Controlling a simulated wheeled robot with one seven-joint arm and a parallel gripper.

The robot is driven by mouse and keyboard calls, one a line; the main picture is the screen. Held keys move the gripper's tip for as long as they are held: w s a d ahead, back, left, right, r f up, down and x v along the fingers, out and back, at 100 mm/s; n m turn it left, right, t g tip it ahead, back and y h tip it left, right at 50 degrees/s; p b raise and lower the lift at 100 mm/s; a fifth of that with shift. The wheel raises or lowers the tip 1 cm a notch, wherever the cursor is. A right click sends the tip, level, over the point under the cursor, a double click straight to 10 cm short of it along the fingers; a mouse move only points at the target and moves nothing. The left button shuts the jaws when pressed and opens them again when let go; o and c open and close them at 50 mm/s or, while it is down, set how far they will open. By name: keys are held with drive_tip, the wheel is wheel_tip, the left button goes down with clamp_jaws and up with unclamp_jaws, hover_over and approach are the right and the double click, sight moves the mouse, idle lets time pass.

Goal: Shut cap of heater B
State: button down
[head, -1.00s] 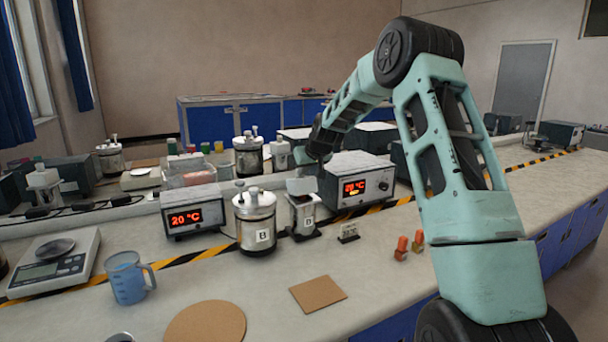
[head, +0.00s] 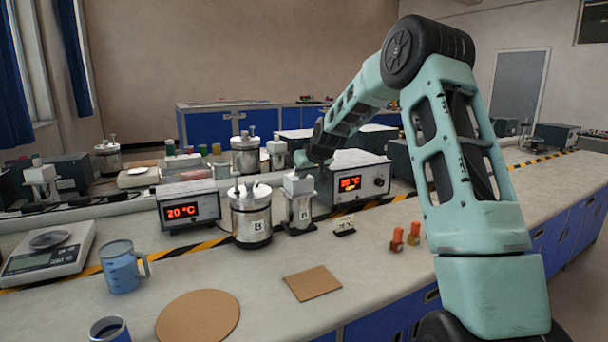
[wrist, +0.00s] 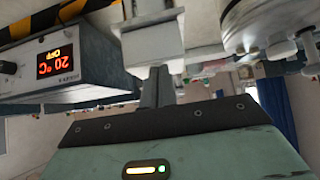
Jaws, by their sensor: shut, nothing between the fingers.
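The small heater (head: 300,210) stands on the bench in front of the right display box. Its front label is too small to read surely. Its pale cap (head: 298,183) lies about level on top of the body and looks closed. My gripper (head: 303,160) is just above and behind the cap. In the wrist view the picture is upside down; my dark fingers (wrist: 157,85) are together and empty, with their tips at the pale cap (wrist: 152,42). I cannot tell whether they touch it.
A metal canister marked B (head: 251,215) stands close left of the heater. The left display (head: 190,208) reads 20 °C; the right display box (head: 352,180) stands close behind. A small sign (head: 344,226) and orange-topped pieces (head: 405,236) are to the right.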

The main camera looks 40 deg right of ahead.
drive_tip(key=shift+s+f+g, duration=0.15)
drive_tip(key=shift+s+f, duration=0.25)
drive_tip(key=shift+f, duration=0.4)
drive_tip(key=shift+s+f+g, duration=0.15)
drive_tip(key=shift+s+f, duration=0.25)
drive_tip(key=shift+f, duration=0.35)
wheel_tip(320, 180, up, 7)
drive_tip(key=p, duration=0.4)
drive_tip(key=b, duration=0.3)
approach(304, 189)
drive_tip(key=s, duration=0.3)
drive_tip(key=shift+s+a+f, duration=0.5)
drive_tip(key=shift+s+a, duration=0.2)
drive_tip(key=shift+s, duration=0.05)
